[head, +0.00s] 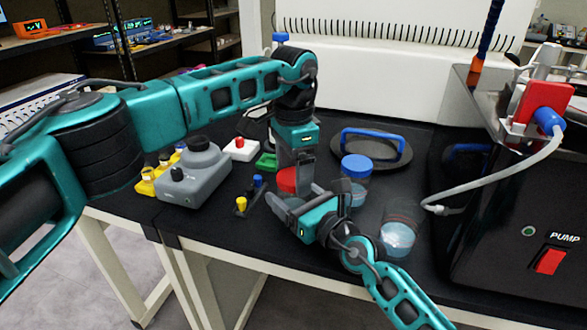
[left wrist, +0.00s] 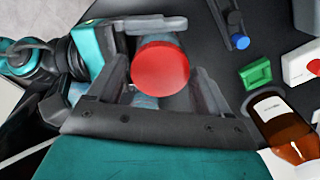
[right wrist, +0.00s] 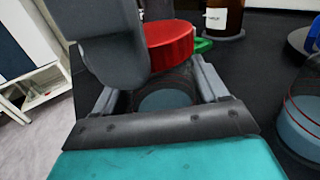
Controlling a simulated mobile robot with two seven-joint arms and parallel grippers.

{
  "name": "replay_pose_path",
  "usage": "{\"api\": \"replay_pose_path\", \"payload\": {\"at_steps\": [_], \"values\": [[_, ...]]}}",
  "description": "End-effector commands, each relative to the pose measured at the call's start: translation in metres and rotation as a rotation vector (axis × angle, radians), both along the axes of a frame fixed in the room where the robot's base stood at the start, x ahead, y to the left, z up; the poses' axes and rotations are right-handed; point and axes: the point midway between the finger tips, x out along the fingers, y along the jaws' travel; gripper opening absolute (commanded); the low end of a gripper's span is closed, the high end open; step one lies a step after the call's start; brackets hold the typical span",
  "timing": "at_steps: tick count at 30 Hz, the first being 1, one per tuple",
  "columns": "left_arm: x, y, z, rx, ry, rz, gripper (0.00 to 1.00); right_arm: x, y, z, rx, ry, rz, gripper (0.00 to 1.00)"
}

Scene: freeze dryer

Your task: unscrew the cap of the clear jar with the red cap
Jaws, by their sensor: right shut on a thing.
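The clear jar (right wrist: 165,98) stands upright between the fingers of my right gripper (right wrist: 158,92), which is shut on its body. Its red cap (right wrist: 170,45) sits at the top of the jar. The cap also shows in the left wrist view (left wrist: 160,66) and, partly hidden by a finger, in the head view (head: 287,181). My left gripper (left wrist: 163,85) comes down from above with its fingers on either side of the cap. Small gaps show beside the cap in the left wrist view, so the left gripper looks open around it.
A clear jar with a blue cap (head: 356,166) and another clear jar (head: 398,238) stand to the right. A grey mixer-like device (head: 195,175), a green block (head: 266,161) and a brown bottle (left wrist: 284,125) are nearby. The pump housing (head: 520,220) closes off the right side.

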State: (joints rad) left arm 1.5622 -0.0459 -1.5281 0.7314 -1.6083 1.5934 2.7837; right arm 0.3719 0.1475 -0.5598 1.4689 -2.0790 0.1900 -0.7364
Motion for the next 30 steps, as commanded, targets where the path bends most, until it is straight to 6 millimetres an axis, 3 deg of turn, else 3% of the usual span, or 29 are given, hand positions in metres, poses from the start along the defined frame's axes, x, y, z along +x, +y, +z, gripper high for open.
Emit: {"api": "replay_pose_path", "payload": {"at_steps": [4,13,23,25,30], "values": [[0.000,0.000,0.000,0.000,0.000,0.000,0.94,0.000,0.000,-0.001,-0.001,0.002,0.000,0.00],[0.000,0.000,0.003,0.000,-0.001,-0.001,0.94,0.000,0.000,-0.001,-0.001,0.002,0.001,0.00],[0.000,0.000,0.042,0.000,-0.001,-0.001,0.94,0.000,0.000,-0.001,-0.001,0.002,0.001,0.00],[0.000,0.000,0.045,0.000,-0.001,-0.002,0.89,0.000,0.000,-0.001,-0.001,0.002,0.001,0.00],[0.000,0.000,0.046,0.000,-0.001,-0.084,0.89,0.000,0.000,-0.001,-0.001,0.002,0.001,0.00]]}}
